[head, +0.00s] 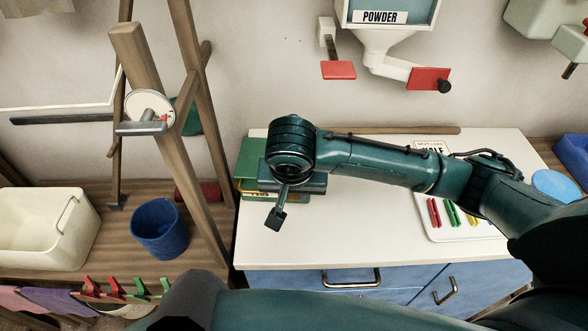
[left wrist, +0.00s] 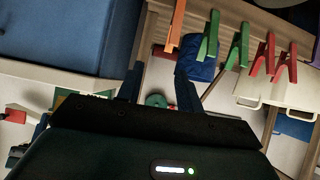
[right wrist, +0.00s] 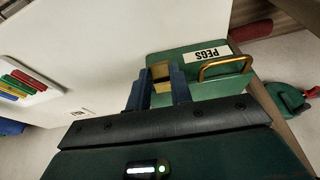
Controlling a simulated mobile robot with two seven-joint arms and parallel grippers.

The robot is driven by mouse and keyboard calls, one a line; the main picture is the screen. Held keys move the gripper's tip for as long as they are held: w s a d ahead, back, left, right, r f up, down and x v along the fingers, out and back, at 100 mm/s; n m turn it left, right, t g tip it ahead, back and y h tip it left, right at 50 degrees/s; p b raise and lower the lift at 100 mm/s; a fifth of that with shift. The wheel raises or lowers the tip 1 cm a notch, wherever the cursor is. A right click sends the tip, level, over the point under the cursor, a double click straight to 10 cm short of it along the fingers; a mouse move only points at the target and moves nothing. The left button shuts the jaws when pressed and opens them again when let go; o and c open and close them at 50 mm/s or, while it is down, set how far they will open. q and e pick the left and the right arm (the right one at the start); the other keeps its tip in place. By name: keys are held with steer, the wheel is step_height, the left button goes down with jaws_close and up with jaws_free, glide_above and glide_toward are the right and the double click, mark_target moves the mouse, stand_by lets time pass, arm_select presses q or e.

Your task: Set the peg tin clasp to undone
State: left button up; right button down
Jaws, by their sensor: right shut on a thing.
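The peg tin is a green box with a white PEGS label, seen in the right wrist view (right wrist: 205,57). In the head view the tin (head: 252,152) stands at the worktop's left end, partly hidden by my right arm. A brass loop (right wrist: 226,66) lies by its label. My right gripper (right wrist: 160,88) is shut on a small brass-coloured piece at the tin, which looks like the clasp (right wrist: 161,70); the fingers hide part of it. My left gripper (left wrist: 158,90) is open and empty, away from the tin.
A tray with coloured pegs (head: 460,232) lies on the white worktop (head: 350,235), right of the tin. A wooden easel-like frame (head: 160,120) stands left of the worktop, by a blue bucket (head: 160,232). Pegs hang on a line (head: 115,287) at lower left. The worktop's front middle is clear.

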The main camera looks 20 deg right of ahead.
steer(key=shift+s+a+f+t, duration=0.1)
steer(key=shift+s+a+t, duration=0.05)
steer(key=shift+s+t, duration=0.35)
steer(key=shift+s+a+f+t+h, duration=0.15)
steer(key=shift+s+f+t+h, duration=0.25)
steer(key=shift+t, duration=0.2)
steer(key=shift+s+a+f+t+h, duration=0.1)
steer(key=shift+s+f+t+h, duration=0.15)
steer(key=shift+f+t, duration=0.3)
steer(key=shift+s+a+f+t+h, duration=0.15)
steer(key=shift+s+f+t+h, duration=0.15)
steer(key=shift+f+t, duration=0.4)
steer(key=shift+s+f+t+h+b, duration=0.3)
steer(key=shift+f+t+b, duration=0.1)
steer(key=shift+t+b, duration=0.35)
steer(key=t+b, duration=0.1)
steer(key=f+t+h+b, duration=0.1)
steer(key=shift+s+a+f+t+b, duration=0.1)
steer(key=shift+f+t+b, duration=0.15)
steer(key=shift+t+b, duration=0.1)
steer(key=shift+b, duration=0.4)
arm_select(q)
steer(key=shift+w+d+f+m+t+h, duration=0.15)
steer(key=shift+d+f+m+t+h, duration=0.2)
steer(key=shift+d+f, duration=0.4)
arm_select(e)
steer(key=shift+f+t, duration=0.1)
steer(key=shift+t, duration=0.15)
arm_select(q)
steer(key=shift+d+r, duration=0.2)
